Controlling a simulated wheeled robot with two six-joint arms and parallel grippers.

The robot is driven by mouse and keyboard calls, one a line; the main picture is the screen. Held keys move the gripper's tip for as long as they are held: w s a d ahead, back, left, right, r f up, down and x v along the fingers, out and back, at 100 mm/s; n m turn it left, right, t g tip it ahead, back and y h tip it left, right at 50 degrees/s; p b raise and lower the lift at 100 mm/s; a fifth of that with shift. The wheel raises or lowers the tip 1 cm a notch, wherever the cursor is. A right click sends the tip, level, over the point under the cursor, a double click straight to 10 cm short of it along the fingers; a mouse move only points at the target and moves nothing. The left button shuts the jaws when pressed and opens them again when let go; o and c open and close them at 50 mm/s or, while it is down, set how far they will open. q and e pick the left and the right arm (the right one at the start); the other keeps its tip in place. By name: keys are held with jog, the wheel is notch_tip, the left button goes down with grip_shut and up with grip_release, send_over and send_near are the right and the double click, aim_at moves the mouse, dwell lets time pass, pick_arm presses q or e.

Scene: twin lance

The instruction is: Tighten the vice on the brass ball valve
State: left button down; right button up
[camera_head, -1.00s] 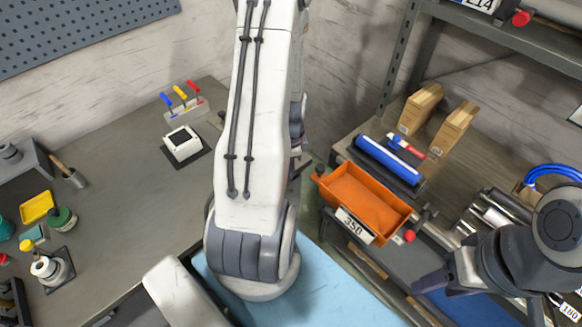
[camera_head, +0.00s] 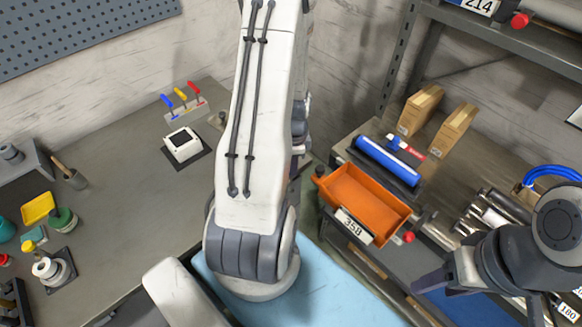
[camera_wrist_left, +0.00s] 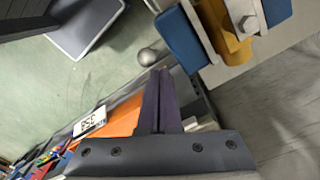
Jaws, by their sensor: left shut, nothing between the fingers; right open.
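In the left wrist view, a yellow brass piece (camera_wrist_left: 228,38), which looks like the ball valve, sits between blue vice jaws (camera_wrist_left: 186,38) at the top right. A round grey knob (camera_wrist_left: 148,57) lies just left of the jaws, and what it is joined to is hard to see. My left gripper (camera_wrist_left: 158,74) is shut and empty, its fingertips close below the knob. Contact cannot be told. In the head view, my left arm hides this gripper, the vice and the valve. My right gripper (camera_head: 432,284) is open and empty at the lower right.
An orange bin (camera_head: 365,200) marked 358 stands on the right bench by a blue roll (camera_head: 387,161) and two cardboard boxes (camera_head: 420,108).

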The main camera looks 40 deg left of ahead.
notch_tip(320, 180, up, 8)
jog(key=p, duration=0.7)
jog(key=shift+p, duration=0.3)
jog(key=shift+f, duration=0.15)
